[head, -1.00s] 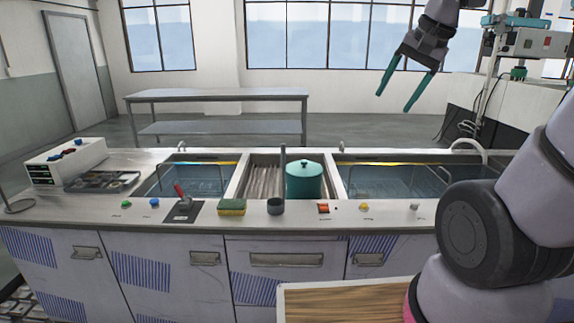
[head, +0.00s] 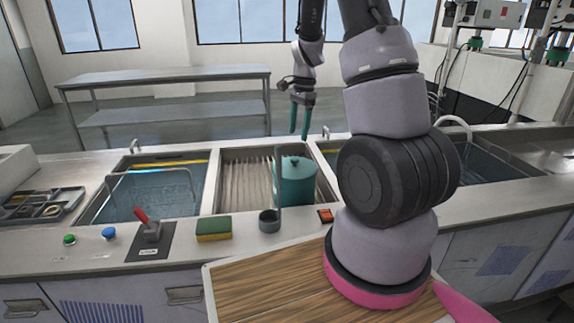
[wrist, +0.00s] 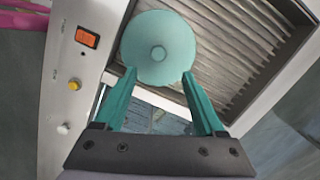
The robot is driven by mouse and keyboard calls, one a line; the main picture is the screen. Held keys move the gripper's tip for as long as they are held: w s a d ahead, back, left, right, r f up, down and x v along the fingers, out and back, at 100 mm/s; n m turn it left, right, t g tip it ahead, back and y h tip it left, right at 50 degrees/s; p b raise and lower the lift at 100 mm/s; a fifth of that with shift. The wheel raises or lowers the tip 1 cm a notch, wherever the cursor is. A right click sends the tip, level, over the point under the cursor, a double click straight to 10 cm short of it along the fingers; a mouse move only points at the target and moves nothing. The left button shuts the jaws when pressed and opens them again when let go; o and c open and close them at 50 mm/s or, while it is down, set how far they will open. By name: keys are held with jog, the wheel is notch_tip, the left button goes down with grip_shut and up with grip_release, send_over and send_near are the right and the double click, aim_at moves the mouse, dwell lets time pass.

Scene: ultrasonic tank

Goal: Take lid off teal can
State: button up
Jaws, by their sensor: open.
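The teal can (head: 300,186) stands upright in the ribbed middle bay of the counter. Its round teal lid (wrist: 152,52) is on top, with a small knob (wrist: 158,53) at the centre in the wrist view. My gripper (head: 299,120) has two teal fingers pointing down and is above the can in the head view. In the wrist view my gripper (wrist: 160,75) is open and empty, with its fingertips near the lid's edge in the picture. I cannot tell how much height separates them from the lid.
A grey cup with an upright rod (head: 269,221), a sponge (head: 213,228) and a red-handled lever (head: 147,228) are at the counter's front. A water tank (head: 150,192) lies left of the ribbed bay (head: 245,185), and another tank (head: 490,166) lies right. An orange switch (wrist: 87,38) is near the can.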

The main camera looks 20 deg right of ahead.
aim_at(295, 158)
jog(key=f, duration=0.6)
jog(key=a+f, duration=0.1)
jog(key=f, duration=0.1)
jog(key=shift+s+a+f, duration=0.1)
jog(key=shift+s+f, duration=0.2)
jog(key=shift+f, duration=0.1)
grip_shut()
